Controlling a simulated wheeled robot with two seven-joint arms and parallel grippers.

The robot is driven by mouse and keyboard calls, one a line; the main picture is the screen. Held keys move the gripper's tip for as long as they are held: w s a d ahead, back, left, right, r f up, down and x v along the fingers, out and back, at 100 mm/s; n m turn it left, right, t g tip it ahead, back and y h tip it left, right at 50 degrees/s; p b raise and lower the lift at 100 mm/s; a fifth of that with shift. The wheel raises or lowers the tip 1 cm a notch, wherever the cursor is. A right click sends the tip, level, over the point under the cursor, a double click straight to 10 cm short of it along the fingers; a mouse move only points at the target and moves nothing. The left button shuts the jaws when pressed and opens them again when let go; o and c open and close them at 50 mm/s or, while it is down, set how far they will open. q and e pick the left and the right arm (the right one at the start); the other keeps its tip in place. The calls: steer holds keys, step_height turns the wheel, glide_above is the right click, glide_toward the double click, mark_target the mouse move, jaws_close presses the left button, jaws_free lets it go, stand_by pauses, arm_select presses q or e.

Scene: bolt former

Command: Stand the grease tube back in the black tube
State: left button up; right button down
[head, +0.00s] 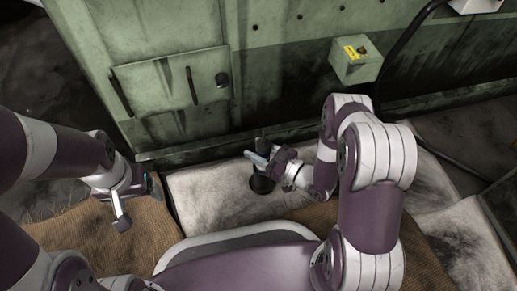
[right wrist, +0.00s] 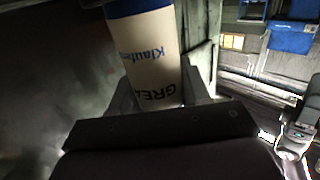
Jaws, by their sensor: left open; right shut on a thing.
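The grease tube (right wrist: 152,50) is cream-white with a blue band and dark lettering. In the right wrist view it stands between the fingers of my right gripper (right wrist: 160,95), which is shut on it. In the head view my right gripper (head: 262,160) is over the black tube (head: 262,184), a short dark cylinder on the pale floor sheet. The gripper hides part of the black tube's top, and I cannot tell whether the grease tube is in it or above it. My left gripper (head: 122,222) is open and empty, off to the left over brown sacking.
A green machine cabinet (head: 160,60) with handles stands just behind the black tube. A green box with a yellow label (head: 355,58) juts from it at right. Pale stained sheets (head: 205,195) and brown sacking (head: 110,245) cover the floor.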

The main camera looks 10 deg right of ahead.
steer(key=shift+c, duration=2.3)
jaws_free()
